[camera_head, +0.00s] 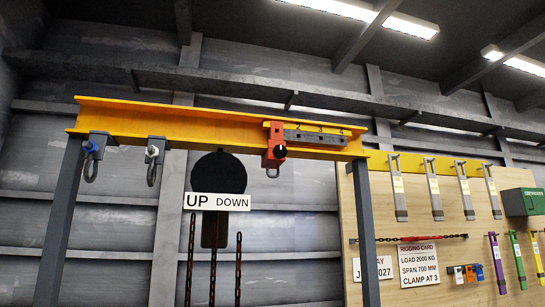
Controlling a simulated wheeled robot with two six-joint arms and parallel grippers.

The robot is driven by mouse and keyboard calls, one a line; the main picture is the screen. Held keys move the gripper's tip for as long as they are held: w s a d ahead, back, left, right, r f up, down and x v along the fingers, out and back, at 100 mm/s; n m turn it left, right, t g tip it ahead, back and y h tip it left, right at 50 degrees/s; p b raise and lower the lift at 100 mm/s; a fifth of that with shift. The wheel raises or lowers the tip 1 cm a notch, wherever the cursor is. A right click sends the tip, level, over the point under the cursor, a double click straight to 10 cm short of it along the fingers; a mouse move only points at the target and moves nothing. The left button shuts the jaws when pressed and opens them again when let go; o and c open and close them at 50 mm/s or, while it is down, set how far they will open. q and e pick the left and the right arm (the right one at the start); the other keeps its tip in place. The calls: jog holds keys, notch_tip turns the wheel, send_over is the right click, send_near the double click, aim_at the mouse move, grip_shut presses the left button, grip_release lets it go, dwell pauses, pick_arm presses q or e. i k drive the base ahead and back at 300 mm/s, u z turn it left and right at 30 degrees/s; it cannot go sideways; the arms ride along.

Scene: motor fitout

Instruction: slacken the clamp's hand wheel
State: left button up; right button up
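The red clamp (270,158) sits on the yellow beam (200,122), right of the beam's middle, at the left end of a grey numbered plate (315,136). A dark round knob with a pale mark, which looks like the hand wheel (281,151), is on the clamp's front. A grey ring or shackle (272,173) hangs under the clamp. How tight the wheel is cannot be told. Neither of my grippers is in view.
Two grey shackle fittings, one with a blue part (92,150) and one with a pale part (153,155), hang at the beam's left. A black round body, an UP/DOWN sign (217,201) and chains stand below. A tool board (430,230) with a rigging card (418,265) is right.

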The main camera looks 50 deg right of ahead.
aim_at(280, 151)
jog(key=z, duration=0.55)
jog(key=i, duration=0.9)
jog(key=z, duration=0.65)
